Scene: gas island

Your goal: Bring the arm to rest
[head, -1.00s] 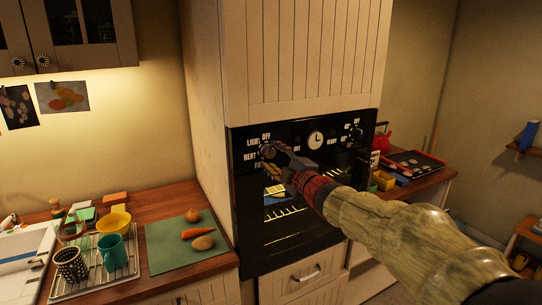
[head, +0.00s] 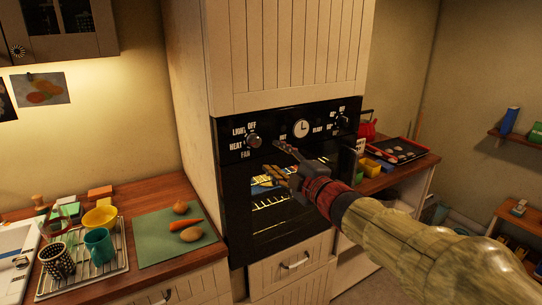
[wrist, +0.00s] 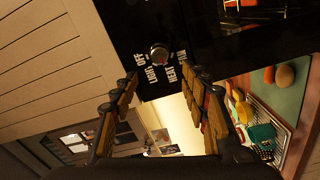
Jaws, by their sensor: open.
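My gripper (head: 274,158) is open and empty in front of the black oven (head: 228,190). Its fingers also show in the wrist view (wrist: 160,82), spread apart. The left oven knob (head: 254,140) is fully visible just left of the fingertips, with the labels OFF, LIGHT, HEAT and FAN around it. In the wrist view the same knob (wrist: 159,53) lies beyond the gap between the fingers, apart from them. My arm reaches in from the lower right. The oven door is shut, and yellow light shows behind its glass.
A counter at left holds a green mat (head: 155,240) with vegetables and a rack (head: 118,262) with cups and a bowl. At right stand a red kettle (head: 367,126) and a dark tray (head: 403,150). A shelf (head: 515,138) is on the right wall.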

